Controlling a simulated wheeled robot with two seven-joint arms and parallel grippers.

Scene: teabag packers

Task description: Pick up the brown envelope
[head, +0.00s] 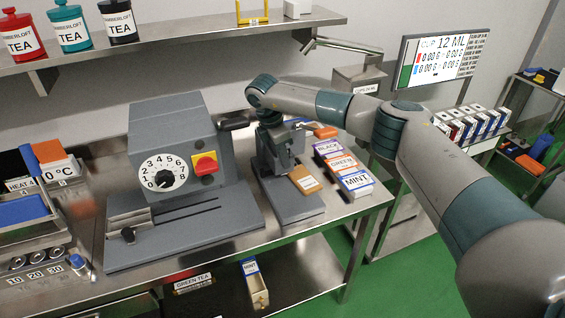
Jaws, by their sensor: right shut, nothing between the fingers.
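The brown envelope (305,179) is a small tan packet with a white label. It lies on the grey base plate (297,207) of a small grey device on the steel bench. My right arm comes in from the right and bends down over this device. My right gripper (288,168) points down just left of and behind the envelope, shut and empty. Its dark fingers blend with the grey device, so I cannot tell whether they touch the envelope. My left gripper is out of view.
A grey machine with a white dial (163,172) and red-yellow switch stands to the left. Boxes labelled BLACK, GREEN and MINT (357,182) lie close to the right, near the bench edge. A shelf with tea tins (120,22) runs above.

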